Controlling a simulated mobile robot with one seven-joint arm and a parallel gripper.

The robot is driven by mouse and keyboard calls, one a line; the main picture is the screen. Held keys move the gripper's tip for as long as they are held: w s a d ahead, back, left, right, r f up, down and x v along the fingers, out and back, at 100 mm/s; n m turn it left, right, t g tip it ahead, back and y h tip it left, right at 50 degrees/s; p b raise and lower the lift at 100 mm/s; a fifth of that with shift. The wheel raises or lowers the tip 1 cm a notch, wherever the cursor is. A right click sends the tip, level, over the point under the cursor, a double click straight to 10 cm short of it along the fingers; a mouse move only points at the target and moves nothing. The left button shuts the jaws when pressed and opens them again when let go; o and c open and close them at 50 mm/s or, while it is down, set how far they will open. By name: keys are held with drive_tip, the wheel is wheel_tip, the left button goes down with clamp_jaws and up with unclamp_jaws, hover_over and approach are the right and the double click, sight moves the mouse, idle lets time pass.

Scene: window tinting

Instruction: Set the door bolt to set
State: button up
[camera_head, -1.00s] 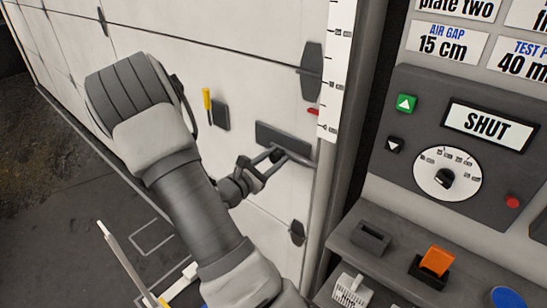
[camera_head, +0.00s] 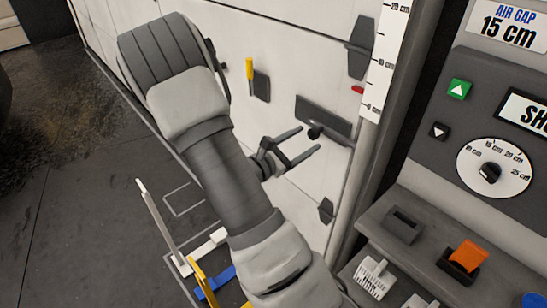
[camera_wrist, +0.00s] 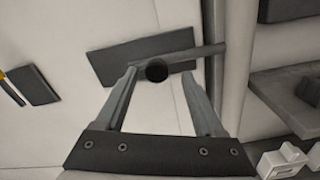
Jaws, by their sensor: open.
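The door bolt is a dark bar (camera_wrist: 205,50) with a round black knob (camera_head: 315,131) in front of a dark plate (camera_head: 322,113) on the pale door. In the wrist view the bar runs right from the knob (camera_wrist: 156,70) past the door's edge. My gripper (camera_head: 309,138) is open and empty, pointing at the bolt. In the wrist view the knob shows between the tips of my gripper (camera_wrist: 159,74), with a gap on each side. Whether the tips reach as deep as the knob is hard to tell.
A yellow handle (camera_head: 250,70) on a dark plate (camera_head: 261,87) is left of the bolt. Right of the door frame are a control panel with a dial (camera_head: 493,167) and a shelf (camera_head: 372,222) with an orange block (camera_head: 468,254). Dark hinge-like plates sit along the door edge.

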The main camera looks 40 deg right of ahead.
drive_tip(key=s+a, duration=0.1)
drive_tip(key=a, duration=1.2)
drive_tip(key=shift+s, duration=0.15)
drive_tip(key=s+a+r+m+g+y+p, duration=0.35)
drive_tip(key=s+r+m+y, duration=0.25)
drive_tip(key=s+m+y, duration=0.35)
drive_tip(key=s+a+r+m+t+y+p, duration=0.1)
drive_tip(key=a+r+m+t+y, duration=0.5)
drive_tip(key=a+r, duration=0.6)
drive_tip(key=shift+s+a+r+t+y, duration=0.2)
drive_tip(key=shift+s+t+y, duration=0.45)
drive_tip(key=shift+y, duration=0.6)
